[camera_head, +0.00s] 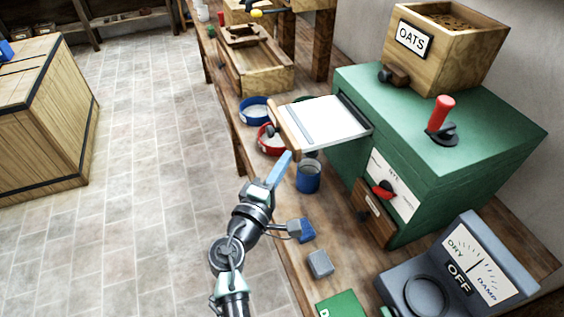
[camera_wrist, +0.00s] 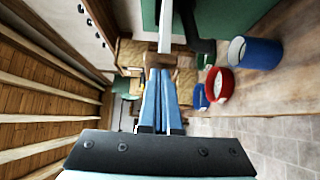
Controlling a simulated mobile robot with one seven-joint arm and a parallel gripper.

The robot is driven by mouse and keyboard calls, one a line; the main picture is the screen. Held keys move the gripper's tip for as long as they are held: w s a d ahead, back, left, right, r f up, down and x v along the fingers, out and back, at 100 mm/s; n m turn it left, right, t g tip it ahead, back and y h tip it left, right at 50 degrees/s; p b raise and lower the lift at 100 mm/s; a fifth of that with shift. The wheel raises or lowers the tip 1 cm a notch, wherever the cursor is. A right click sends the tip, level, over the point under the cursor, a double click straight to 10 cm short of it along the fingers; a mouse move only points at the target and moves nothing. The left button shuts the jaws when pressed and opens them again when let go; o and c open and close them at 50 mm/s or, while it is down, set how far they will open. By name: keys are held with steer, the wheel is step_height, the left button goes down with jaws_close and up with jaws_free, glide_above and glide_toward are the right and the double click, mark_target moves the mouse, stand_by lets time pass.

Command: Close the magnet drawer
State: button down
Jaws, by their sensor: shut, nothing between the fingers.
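The magnet drawer (camera_head: 325,122) is a flat white tray with a wooden front (camera_head: 285,127). It sticks out to the left from the upper part of the green machine (camera_head: 480,140), so it stands open. My gripper (camera_head: 288,156) has blue fingers, pressed together and empty. The fingertips are just below the near end of the drawer front in the head view; I cannot tell whether they touch it. In the wrist view the shut fingers (camera_wrist: 160,72) point towards a pale strip and wooden parts, which I cannot name surely.
A blue cup (camera_head: 308,178), a red bowl (camera_head: 270,140) and a blue bowl (camera_head: 255,110) stand on the bench near the drawer. A lower wooden drawer (camera_head: 373,212) is in the machine. A grey meter (camera_head: 455,270) is at front right.

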mark_target(365, 133)
steer(key=w+d+b, duration=0.1)
steer(key=w+d, duration=0.1)
steer(key=d, duration=0.4)
steer(key=w+d, duration=0.2)
steer(key=d, duration=0.4)
steer(key=w+d+b, duration=0.1)
steer(key=d, duration=0.5)
steer(key=shift+w+b, duration=0.3)
steer(key=shift+w, duration=0.1)
steer(key=shift+d+r, duration=0.15)
steer(key=shift+d, duration=0.1)
